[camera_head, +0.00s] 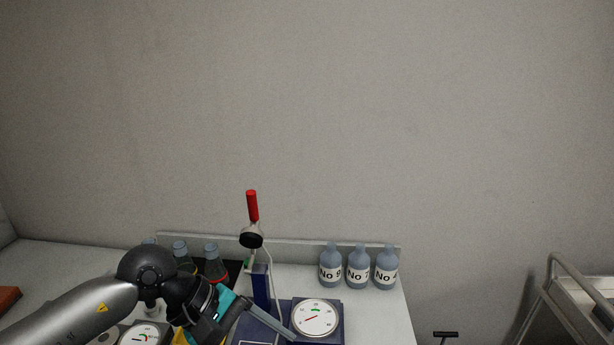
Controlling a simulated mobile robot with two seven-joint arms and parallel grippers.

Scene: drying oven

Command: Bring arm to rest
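My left arm comes in from the lower left and reaches over the front of the bench. My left gripper (265,322) points right and down, over a dark blue device with a white dial (315,318). Its grey finger part shows edge-on, so its opening is unclear. I see nothing held in it, and I cannot tell whether it touches the device. My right gripper is not in the view.
Three labelled bottles (358,268) stand at the bench's back right. Darker bottles (213,265) stand behind my arm. A red-topped rod (252,207) rises mid-bench. Another dial (144,335) is partly covered by my arm. A metal-framed cart (570,300) stands right, past a gap.

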